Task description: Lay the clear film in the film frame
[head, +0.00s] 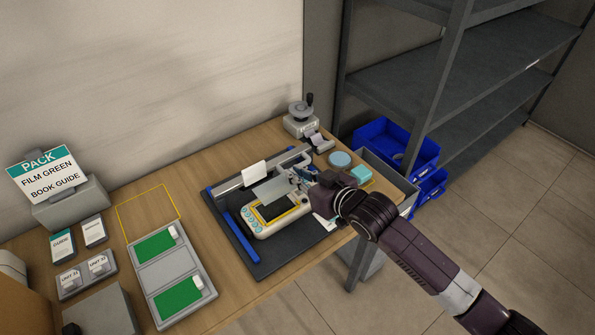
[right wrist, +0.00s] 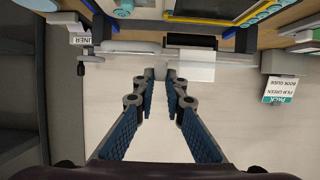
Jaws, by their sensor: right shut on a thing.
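The monitor (head: 262,226) lies on a dark mat, a yellow frame around its dark screen (head: 278,209). The yellow-edged screen also shows at the top of the right wrist view (right wrist: 228,9). A thin grey, see-through sheet (head: 272,189), seemingly the clear film, is tilted over the screen's far part. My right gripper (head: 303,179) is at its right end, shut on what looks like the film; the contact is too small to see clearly. In the right wrist view the fingertips (right wrist: 161,76) are close together. My left gripper is not in view.
A grey bar (head: 232,187) with a white card (head: 254,172) runs behind the monitor. A blue strip (head: 241,238) edges the mat's left. A grey tray (head: 165,266) with green panels and a sign (head: 45,169) stand left. Blue bins (head: 395,143) and shelving (head: 480,60) are right.

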